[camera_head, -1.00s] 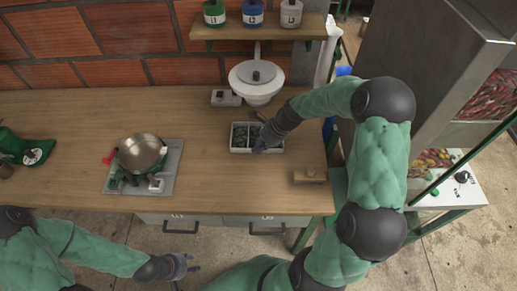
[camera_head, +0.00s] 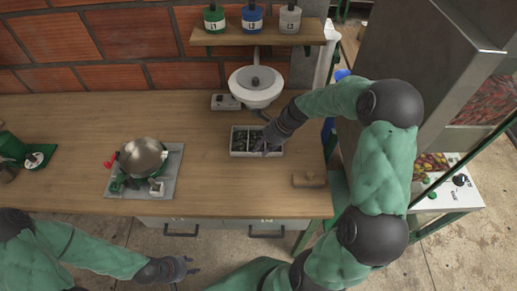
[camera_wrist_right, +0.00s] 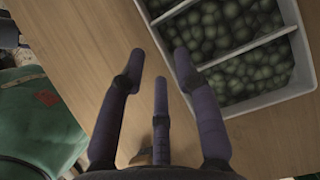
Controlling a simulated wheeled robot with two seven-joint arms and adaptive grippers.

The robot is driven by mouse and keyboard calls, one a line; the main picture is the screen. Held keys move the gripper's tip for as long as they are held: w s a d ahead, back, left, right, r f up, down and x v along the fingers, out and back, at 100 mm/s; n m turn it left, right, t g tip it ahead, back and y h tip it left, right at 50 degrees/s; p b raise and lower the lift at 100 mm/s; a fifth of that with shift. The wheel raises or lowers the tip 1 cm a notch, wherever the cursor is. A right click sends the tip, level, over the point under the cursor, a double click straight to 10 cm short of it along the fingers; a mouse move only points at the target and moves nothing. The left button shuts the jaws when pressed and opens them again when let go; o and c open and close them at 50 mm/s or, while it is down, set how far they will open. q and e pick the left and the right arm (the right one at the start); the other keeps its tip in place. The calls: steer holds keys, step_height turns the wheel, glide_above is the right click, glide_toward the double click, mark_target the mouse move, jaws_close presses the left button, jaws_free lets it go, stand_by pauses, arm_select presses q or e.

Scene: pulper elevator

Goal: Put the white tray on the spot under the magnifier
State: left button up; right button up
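The white tray (camera_head: 232,143) lies on the wooden counter, in front of what looks like the magnifier, a round white head (camera_head: 240,83). Its compartments hold dark green beans. In the right wrist view the tray (camera_wrist_right: 250,47) fills the upper right. My right gripper (camera_head: 268,147) is over the tray's right part in the head view; it partly hides the tray. In the wrist view its fingers (camera_wrist_right: 160,62) are spread and empty, with one overlapping the tray's edge; contact cannot be told. My left gripper (camera_head: 180,268) is in front of the counter, empty, its fingers apart.
A shelf (camera_head: 270,36) with jars hangs above.

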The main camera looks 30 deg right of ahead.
steer(key=shift+p+v, duration=0.65)
steer(key=shift+v, duration=1.65)
